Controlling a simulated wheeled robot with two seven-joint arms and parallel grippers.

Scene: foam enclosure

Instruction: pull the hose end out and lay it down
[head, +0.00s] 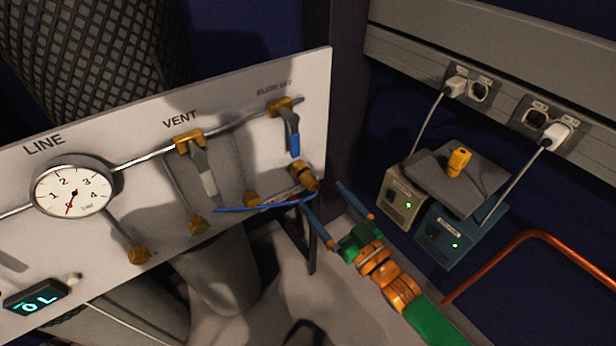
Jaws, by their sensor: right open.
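A thin blue hose (262,207) runs along the lower right of the white panel (100,165). I cannot tell whether the hose end sits inside that fitting. My right gripper (321,194) comes in from the lower right on a green and orange arm. Its two blue fingers are spread and point at the fitting. The nearer finger's tip overlaps the hose's right part in the picture; contact is unclear. Nothing shows held between the fingers. My left gripper is not in view.
The panel carries a gauge (74,191), a VENT valve (189,143) and a blue-handled BLOW OFF valve (292,143). At right are two plugged-in boxes (401,200) (446,238), a grey plate (425,169) with a yellow piece (458,162), and a copper pipe (540,236).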

